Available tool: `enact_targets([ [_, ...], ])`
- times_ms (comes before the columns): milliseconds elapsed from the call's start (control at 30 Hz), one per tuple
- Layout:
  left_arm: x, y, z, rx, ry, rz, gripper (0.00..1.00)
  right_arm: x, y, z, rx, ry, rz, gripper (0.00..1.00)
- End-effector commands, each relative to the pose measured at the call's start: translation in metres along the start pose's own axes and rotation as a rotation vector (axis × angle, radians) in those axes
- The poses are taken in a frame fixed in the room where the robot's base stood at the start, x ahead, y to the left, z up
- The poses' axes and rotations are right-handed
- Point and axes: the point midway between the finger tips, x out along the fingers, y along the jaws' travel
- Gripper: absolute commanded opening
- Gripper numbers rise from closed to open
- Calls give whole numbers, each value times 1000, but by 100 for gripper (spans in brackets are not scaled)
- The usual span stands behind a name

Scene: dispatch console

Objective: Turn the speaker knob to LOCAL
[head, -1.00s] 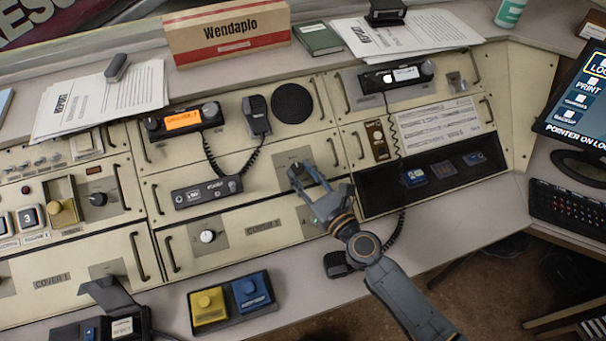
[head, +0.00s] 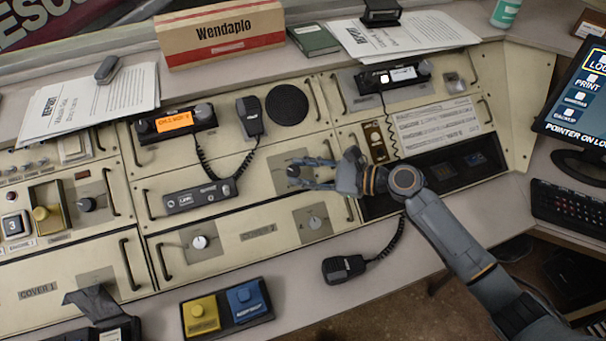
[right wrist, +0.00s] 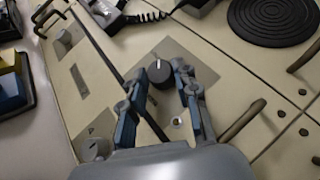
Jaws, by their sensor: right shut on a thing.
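The dark round speaker knob (head: 292,171) sits on a grey square plate in the middle of the console, below the round speaker grille. In the right wrist view the knob (right wrist: 160,74) shows a white pointer line toward the top of the picture. My right gripper (head: 297,174) reaches in from the right, its fingers on either side of the knob. In the right wrist view the gripper (right wrist: 159,76) is shut on the knob. No LOCAL marking can be read. My left gripper is not in view.
A radio (head: 175,122) with an orange display and a hand microphone (head: 249,117) are above left of the knob. Other knobs (head: 200,242) (head: 315,223) sit on the panel below. A metal handle (right wrist: 242,121) is close beside my right finger. Another microphone (head: 344,268) lies at the front edge.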

Motion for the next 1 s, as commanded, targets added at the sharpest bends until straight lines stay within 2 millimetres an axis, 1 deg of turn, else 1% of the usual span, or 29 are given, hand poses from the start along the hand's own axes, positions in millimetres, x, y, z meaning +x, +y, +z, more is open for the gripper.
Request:
enact_targets([
  [200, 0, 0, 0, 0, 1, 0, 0, 0, -4, 1, -66, 7, 102, 0],
  [400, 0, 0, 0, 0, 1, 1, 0, 1, -4, 1, -98, 10, 153, 0],
  [933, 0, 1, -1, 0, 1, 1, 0, 1, -4, 0, -109, 12, 173, 0],
  [967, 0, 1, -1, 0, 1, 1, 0, 1, -4, 0, -109, 12, 173, 32],
  [1000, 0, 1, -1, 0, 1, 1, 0, 1, -4, 0, -109, 12, 173, 41],
])
